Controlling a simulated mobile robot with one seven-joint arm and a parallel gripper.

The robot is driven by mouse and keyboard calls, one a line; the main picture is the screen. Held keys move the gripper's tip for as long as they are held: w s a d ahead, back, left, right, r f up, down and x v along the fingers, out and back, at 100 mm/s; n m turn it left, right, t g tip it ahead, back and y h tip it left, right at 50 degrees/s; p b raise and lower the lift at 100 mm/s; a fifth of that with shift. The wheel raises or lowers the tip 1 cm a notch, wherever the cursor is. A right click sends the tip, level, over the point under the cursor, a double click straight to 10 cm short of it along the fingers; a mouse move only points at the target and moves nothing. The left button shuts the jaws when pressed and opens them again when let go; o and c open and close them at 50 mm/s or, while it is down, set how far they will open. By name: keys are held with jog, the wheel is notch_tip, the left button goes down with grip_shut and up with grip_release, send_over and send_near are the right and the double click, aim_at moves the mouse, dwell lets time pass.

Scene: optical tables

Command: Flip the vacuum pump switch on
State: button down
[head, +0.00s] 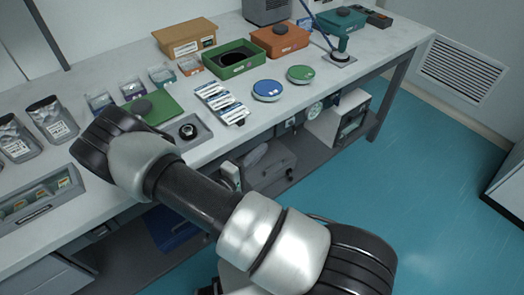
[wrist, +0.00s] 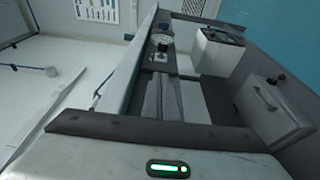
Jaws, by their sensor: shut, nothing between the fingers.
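A grey, rounded machine that looks like the vacuum pump (head: 272,166) sits on the low shelf under the table in the head view. My arm covers part of the space to its left. I cannot make out its switch. In the wrist view, my gripper (wrist: 163,80) shows as two grey fingers side by side, shut and empty, pointing toward the shelf. A pale block (wrist: 194,101), possibly part of the pump, lies just right of the fingers. I cannot tell whether they touch. The gripper is hidden in the head view.
The table (head: 300,88) overhangs the shelf. A white instrument (head: 343,122) stands farther right on the shelf, beside a round dial (head: 315,109). The blue floor (head: 420,200) before the table is clear.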

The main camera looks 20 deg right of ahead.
aim_at(294, 130)
jog(key=w+d, duration=0.3)
jog(key=d, duration=0.6)
jog(key=shift+w+d, duration=0.2)
jog(key=shift+d, duration=0.2)
